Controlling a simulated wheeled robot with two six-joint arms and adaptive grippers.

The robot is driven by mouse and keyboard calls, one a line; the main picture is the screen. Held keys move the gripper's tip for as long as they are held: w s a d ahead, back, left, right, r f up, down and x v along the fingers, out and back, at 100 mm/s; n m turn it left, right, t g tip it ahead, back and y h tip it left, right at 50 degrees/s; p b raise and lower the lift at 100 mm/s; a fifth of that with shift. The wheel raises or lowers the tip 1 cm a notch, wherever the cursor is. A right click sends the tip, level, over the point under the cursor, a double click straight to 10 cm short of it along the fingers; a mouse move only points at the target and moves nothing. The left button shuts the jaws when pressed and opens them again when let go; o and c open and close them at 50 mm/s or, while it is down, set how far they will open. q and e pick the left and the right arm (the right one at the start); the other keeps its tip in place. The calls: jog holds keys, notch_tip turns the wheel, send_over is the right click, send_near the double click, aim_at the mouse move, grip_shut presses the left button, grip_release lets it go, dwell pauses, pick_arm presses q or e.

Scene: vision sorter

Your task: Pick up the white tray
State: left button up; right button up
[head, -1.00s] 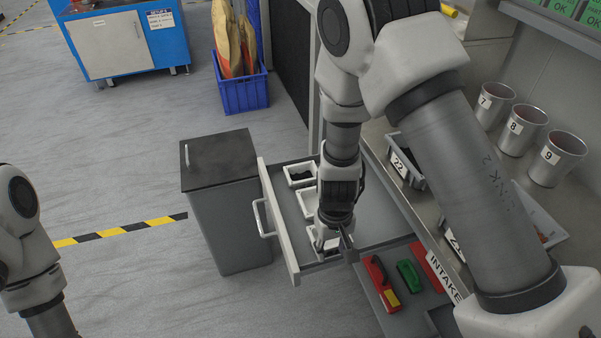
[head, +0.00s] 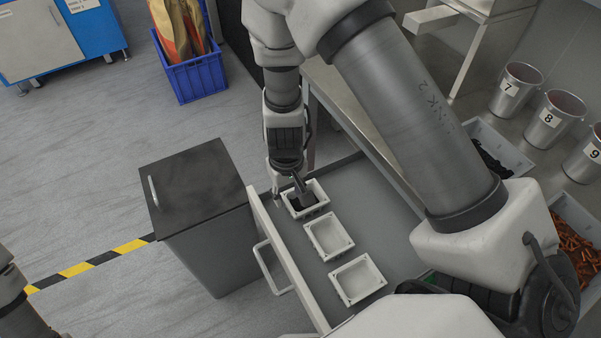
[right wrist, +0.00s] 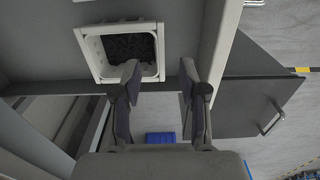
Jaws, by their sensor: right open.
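Three small white trays lie in a row in an open grey drawer. The far white tray (head: 310,213) has dark contents; the middle tray (head: 330,236) and near tray (head: 357,281) look empty. My right gripper (head: 290,197) points down at the far tray, its fingers partly covering it. In the right wrist view, the open fingers (right wrist: 160,78) are apart with nothing held, and the far tray's rim (right wrist: 86,52) is ahead. One finger overlaps the tray's opening and the other is to the right of it. Height above the rim is hard to tell. Only part of my left arm shows.
The drawer (head: 385,205) has a pale front panel with a handle (head: 268,268). A dark-topped grey cabinet (head: 190,180) stands left of it. Metal buckets (head: 553,118) and bins of black and orange parts (head: 577,245) are at the right. A blue crate (head: 195,80) stands behind.

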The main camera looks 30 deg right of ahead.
aim_at(289, 204)
notch_tip(289, 204, down, 5)
jog(key=shift+w+f+b, duration=0.1)
jog(key=shift+b, duration=0.85)
jog(key=shift+w+f, duration=0.1)
jog(key=shift+f, duration=0.05)
jog(key=shift+r, duration=0.2)
grip_shut()
jog(key=shift+r, duration=0.1)
